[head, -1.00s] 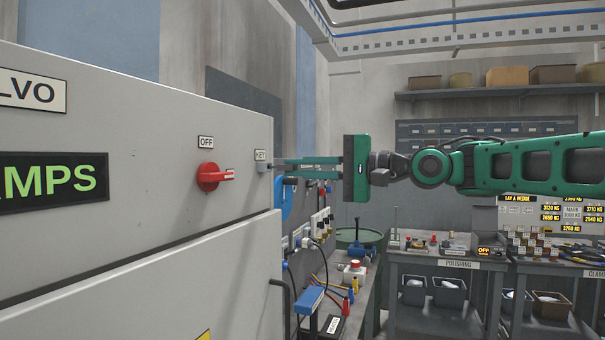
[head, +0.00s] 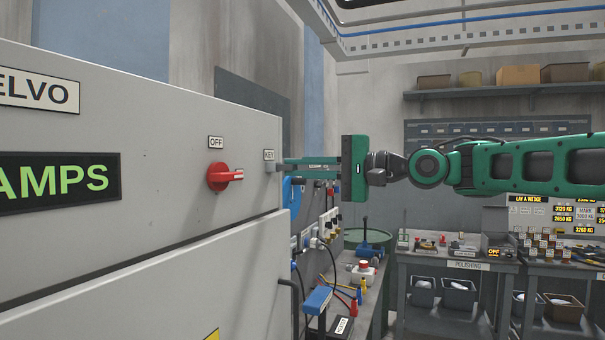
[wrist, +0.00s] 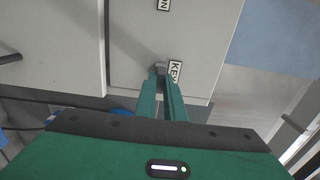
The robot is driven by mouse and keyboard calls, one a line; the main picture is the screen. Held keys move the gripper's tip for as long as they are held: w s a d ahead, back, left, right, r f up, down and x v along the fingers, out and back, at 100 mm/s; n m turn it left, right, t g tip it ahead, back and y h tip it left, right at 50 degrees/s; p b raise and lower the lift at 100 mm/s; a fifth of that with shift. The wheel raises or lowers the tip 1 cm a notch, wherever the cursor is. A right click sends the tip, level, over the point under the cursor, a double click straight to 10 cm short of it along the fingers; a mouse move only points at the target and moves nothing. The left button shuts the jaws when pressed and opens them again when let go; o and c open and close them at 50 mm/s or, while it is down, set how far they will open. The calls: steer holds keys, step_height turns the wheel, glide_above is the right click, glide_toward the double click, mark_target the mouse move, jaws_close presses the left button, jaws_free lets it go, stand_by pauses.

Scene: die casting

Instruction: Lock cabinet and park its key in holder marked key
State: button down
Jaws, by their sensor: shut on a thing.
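The grey cabinet (head: 150,190) fills the left of the head view. Its red handle (head: 222,176) points right, with an OFF label above it. A small grey holder (head: 270,168) sits under the KEY label (head: 269,155) near the cabinet's right edge. My gripper (head: 285,165) reaches in level from the right, its tips right at the holder. In the wrist view my gripper (wrist: 161,78) is shut at the grey holder (wrist: 158,66), beside the KEY label (wrist: 175,71). The key between the fingers is mostly hidden; I cannot tell how deep it sits.
Below my gripper, a bench (head: 370,310) holds cables, a blue tool and a red-button box. A POLISHING cart (head: 465,265) stands at the back right. The shelf (head: 500,92) is on the rear wall. Space around my forearm is clear.

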steer(key=shift+a, duration=0.1)
steer(key=c, duration=1.8)
jaws_free()
steer(key=shift+o, duration=0.2)
steer(key=v, duration=1)
steer(key=shift+d, duration=0.35)
